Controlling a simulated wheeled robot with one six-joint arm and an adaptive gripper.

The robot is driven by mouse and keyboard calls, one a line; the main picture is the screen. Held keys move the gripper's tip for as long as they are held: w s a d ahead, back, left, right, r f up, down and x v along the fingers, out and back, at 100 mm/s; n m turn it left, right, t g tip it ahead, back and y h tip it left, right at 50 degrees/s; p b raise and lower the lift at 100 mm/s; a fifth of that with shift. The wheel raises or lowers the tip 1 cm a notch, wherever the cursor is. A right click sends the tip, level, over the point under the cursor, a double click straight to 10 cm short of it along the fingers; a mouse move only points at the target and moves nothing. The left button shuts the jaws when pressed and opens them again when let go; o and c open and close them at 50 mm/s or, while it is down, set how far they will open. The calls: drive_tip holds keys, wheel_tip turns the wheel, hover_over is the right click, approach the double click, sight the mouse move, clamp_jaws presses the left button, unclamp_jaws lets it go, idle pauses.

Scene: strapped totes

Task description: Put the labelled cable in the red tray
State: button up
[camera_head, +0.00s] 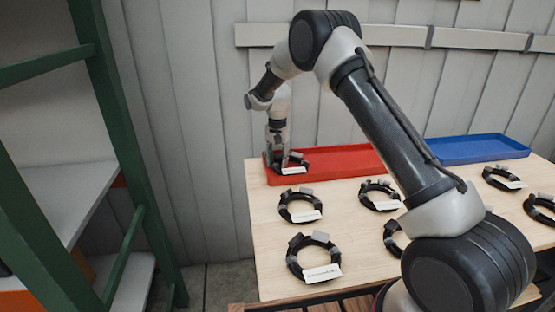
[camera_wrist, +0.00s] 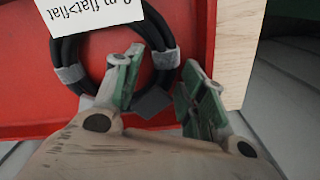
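A black coiled cable (camera_wrist: 65,50) lies in the left end of the red tray (camera_head: 345,159), seen from above in the wrist view. Its white label (camera_wrist: 92,14) reads upside down, something like "2 m flat>flat", cut off by the frame edge. The same cable (camera_head: 303,161) is partly hidden by my gripper in the head view. My gripper (camera_wrist: 165,88) is at the coil's near side, pointing down. Its green-padded fingers stand apart, with the coil's edge and a dark grey tab between them. Red tray floor shows beside the right finger.
Several similar labelled coils, such as one at the front (camera_head: 297,271) and one behind it (camera_head: 284,216), lie on the wooden table (camera_head: 356,252). A blue tray (camera_head: 475,149) stands at the back right. A green-framed shelf (camera_head: 118,130) is at left.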

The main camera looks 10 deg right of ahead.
wheel_tip(320, 180, up, 12)
drive_tip(key=s+d+r+n+t, duration=0.1)
drive_tip(key=s+d+r, duration=0.35)
drive_tip(key=r, duration=0.25)
drive_tip(key=s+d+r, duration=0.4)
drive_tip(key=s+r, duration=0.1)
drive_tip(key=r, duration=0.2)
drive_tip(key=s+d+r+n+t, duration=0.1)
drive_tip(key=s+d+r, duration=0.2)
drive_tip(key=s, duration=0.3)
drive_tip(key=s+d+r, duration=0.3)
drive_tip(key=s, duration=0.4)
drive_tip(key=s+d+f+n, duration=0.1)
drive_tip(key=s+d, duration=0.1)
drive_tip(key=s, duration=0.5)
drive_tip(key=s+d+f+n+t, duration=0.1)
drive_tip(key=s+d+f, duration=0.1)
drive_tip(key=s, duration=0.6)
drive_tip(key=s+d+f+n+t, duration=0.1)
drive_tip(key=s+d, duration=0.1)
drive_tip(key=s, duration=0.6)
drive_tip(key=shift+s+d+f, duration=0.2)
drive_tip(key=shift+d+f, duration=0.1)
drive_tip(key=shift+d, duration=0.1)
